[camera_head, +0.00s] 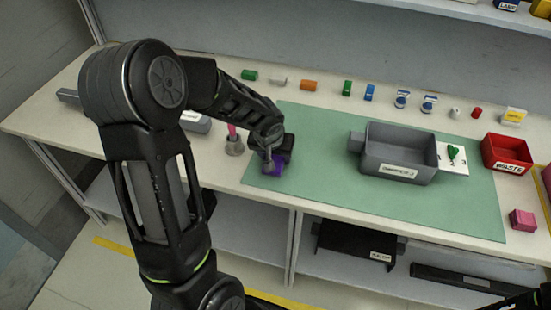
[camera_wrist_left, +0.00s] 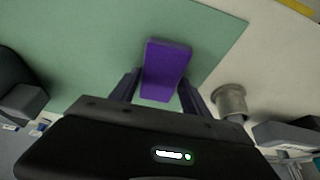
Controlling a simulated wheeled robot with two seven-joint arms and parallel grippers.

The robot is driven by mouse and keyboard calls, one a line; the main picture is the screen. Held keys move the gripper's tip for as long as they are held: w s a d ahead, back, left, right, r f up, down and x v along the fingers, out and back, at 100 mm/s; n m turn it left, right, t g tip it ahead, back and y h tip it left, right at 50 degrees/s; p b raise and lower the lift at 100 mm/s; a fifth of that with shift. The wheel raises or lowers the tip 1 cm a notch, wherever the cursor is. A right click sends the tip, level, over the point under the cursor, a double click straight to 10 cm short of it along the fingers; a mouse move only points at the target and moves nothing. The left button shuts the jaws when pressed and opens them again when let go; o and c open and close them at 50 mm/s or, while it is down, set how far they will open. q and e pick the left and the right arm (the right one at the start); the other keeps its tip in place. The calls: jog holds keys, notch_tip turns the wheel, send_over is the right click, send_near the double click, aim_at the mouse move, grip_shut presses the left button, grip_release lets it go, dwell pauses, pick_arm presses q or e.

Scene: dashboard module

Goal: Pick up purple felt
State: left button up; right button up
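The purple felt (camera_head: 275,168) is a small block at the left end of the green mat (camera_head: 330,190). In the left wrist view the purple felt (camera_wrist_left: 166,68) sits between the two dark fingers of my left gripper (camera_wrist_left: 160,82). The fingers straddle it, with narrow gaps seeming to show beside its near end. In the head view my left gripper (camera_head: 270,155) points down at the felt and partly covers it. I cannot tell whether the fingers touch it.
A grey metal cylinder with a red top (camera_head: 234,143) stands close left of the mat. A grey bin (camera_head: 400,155) sits on the mat, with a red waste bin (camera_head: 507,153) to its right. Several small coloured parts line the back. The mat's middle is clear.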

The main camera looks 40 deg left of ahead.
aim_at(275, 159)
pick_arm(q)
jog(key=c, duration=0.9)
jog(key=shift+r, duration=0.1)
notch_tip(275, 159, up, 10)
jog(key=shift+f, duration=0.1)
dwell(0.5)
